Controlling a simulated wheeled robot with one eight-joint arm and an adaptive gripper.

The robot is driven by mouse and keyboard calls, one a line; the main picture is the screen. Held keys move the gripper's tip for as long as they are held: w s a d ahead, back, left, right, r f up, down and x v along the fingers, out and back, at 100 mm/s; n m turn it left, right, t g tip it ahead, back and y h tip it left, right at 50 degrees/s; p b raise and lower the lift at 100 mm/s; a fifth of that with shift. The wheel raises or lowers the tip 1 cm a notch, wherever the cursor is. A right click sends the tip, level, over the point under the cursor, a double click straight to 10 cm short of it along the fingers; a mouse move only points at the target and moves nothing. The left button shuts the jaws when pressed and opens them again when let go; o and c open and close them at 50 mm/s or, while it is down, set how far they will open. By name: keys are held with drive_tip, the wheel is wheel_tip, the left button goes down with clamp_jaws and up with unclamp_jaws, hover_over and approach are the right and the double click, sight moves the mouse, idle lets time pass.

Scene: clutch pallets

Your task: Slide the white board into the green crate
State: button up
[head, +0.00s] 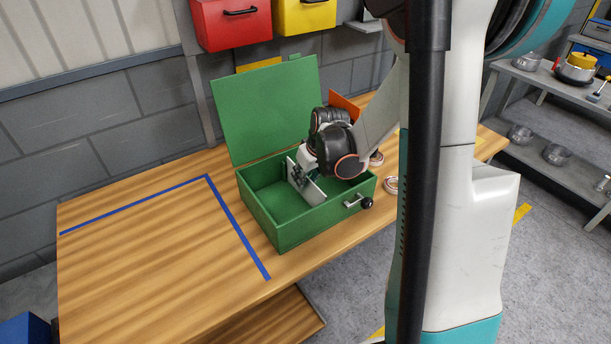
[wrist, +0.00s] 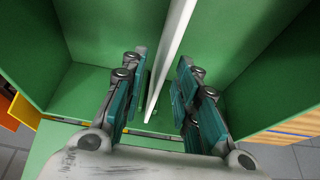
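The green crate (head: 290,235) stands on the wooden workbench with its lid (head: 265,105) raised at the back. The white board (head: 312,192) stands on edge inside the crate, between its side walls. In the wrist view the board (wrist: 172,55) shows as a thin white strip seen edge-on, against the green inside. My gripper (head: 300,178) reaches down into the crate from the right. Its two teal-padded fingers (wrist: 158,95) are spread on either side of the board, with gaps visible between pads and board. The board's lower edge is partly hidden.
A blue tape line (head: 238,225) marks the bench left of the crate, and that area is clear. A latch with a black knob (head: 366,203) sticks out from the crate's front. Red (head: 230,25) and yellow (head: 303,14) bins hang on the wall behind.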

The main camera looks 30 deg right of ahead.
drive_tip(key=shift+r, duration=0.1)
drive_tip(key=v, duration=1.2)
